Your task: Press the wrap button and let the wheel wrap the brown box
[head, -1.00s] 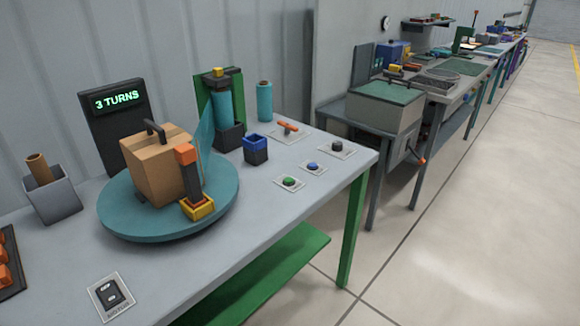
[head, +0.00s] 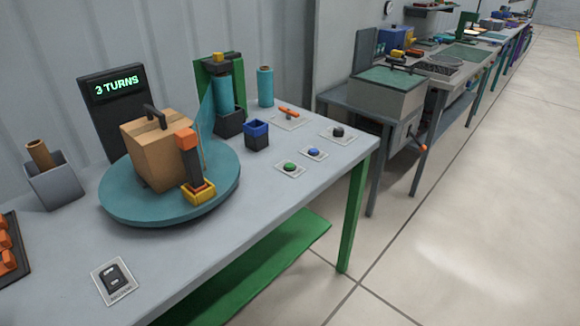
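The brown box (head: 158,158) with a dark handle on top sits on the round teal wheel (head: 130,209). A sheet of teal film (head: 206,125) runs from the film roll on the green stand (head: 223,92) to the box. An orange-topped clamp (head: 190,160) with a yellow foot stands on the wheel against the box. A green button (head: 289,167), a blue button (head: 313,153) and a black button (head: 338,132) sit on plates at the right of the table. Their labels are too small to read. Neither of my grippers is in view.
A display (head: 115,85) reads "3 TURNS". A grey bin (head: 55,184) holds a brown tube. A black switch (head: 115,279) sits at the front left. A spare teal roll (head: 265,87), a blue-rimmed cup (head: 257,137) and an orange lever (head: 288,112) stand nearby.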

